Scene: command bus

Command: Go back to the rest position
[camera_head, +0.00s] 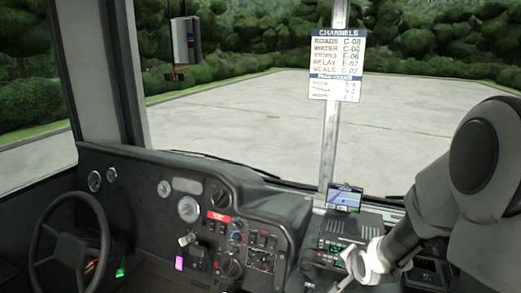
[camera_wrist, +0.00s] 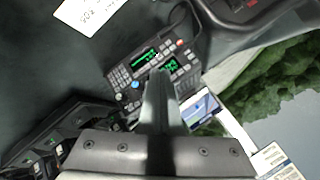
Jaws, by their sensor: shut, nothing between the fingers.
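My gripper (camera_head: 352,268) is at the lower right of the head view, in front of the radio unit (camera_head: 338,240) on the dashboard. In the wrist view my gripper (camera_wrist: 160,78) is shut and empty, its fingers together in the middle. The radio unit (camera_wrist: 126,71), with green displays and a keypad, lies beyond the fingertips. I cannot tell whether the fingers touch it.
A small screen (camera_head: 345,198) stands above the radio. A channel sign (camera_head: 338,65) hangs on the windscreen post. The dashboard panel (camera_head: 240,232) and steering wheel (camera_head: 70,245) are at the left. A white paper (camera_wrist: 88,15) lies near the radio.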

